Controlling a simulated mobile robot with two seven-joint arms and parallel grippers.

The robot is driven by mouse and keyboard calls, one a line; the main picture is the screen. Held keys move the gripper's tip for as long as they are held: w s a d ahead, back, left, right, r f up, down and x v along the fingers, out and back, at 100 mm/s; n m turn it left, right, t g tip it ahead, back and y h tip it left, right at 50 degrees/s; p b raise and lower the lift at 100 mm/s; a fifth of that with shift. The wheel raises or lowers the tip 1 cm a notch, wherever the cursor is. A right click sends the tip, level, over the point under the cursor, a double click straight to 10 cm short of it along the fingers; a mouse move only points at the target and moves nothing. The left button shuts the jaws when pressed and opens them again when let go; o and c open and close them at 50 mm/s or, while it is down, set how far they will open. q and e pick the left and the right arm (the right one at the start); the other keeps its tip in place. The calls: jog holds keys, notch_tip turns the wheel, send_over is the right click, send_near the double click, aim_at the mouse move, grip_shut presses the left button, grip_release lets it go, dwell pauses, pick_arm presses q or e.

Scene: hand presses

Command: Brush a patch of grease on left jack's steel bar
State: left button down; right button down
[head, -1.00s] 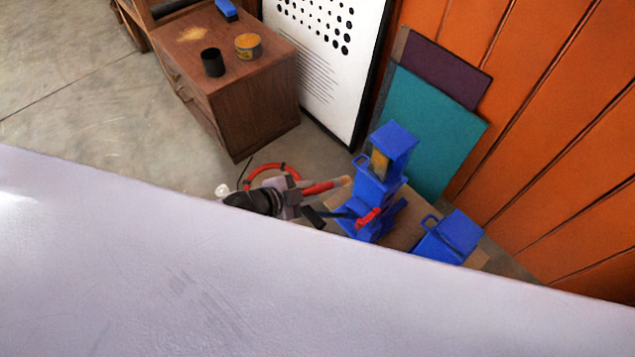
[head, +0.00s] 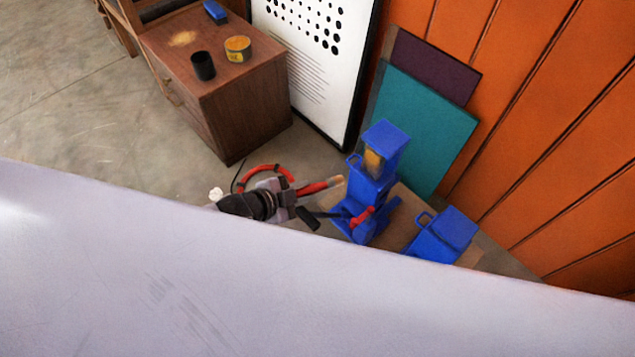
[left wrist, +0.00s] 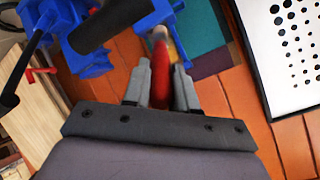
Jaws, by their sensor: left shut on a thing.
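The left jack (head: 372,196) is the taller blue press, standing upright. A yellow-amber patch (head: 372,159) shows on the bar in its upper part. My left gripper (head: 291,196) is shut on the red handle of a brush (head: 316,187). The brush's pale tip points at the jack and looks just left of and below the patch; I cannot tell whether it touches. In the left wrist view the red brush (left wrist: 159,62) sits between the fingers (left wrist: 160,82), its tip close to blue jack parts. My right gripper is not in view.
A lower blue jack (head: 445,237) stands to the right. A black lever (head: 318,217) sticks out left from the left jack. A wooden cabinet (head: 245,115) carries a yellow tin (head: 237,49) and a black cup (head: 203,66). Teal panel (head: 425,125) and orange wall (head: 560,150) stand behind.

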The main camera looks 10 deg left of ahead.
aim_at(319, 184)
pick_arm(q)
jog(key=w+d+b, duration=0.2)
jog(key=w, duration=0.1)
jog(key=w+d+b, duration=0.1)
jog(key=w, duration=0.1)
jog(key=shift+d+f, duration=0.1)
jog(key=shift+f, duration=0.05)
jog(key=shift+w+d+b, duration=0.5)
jog(key=shift+w, duration=0.2)
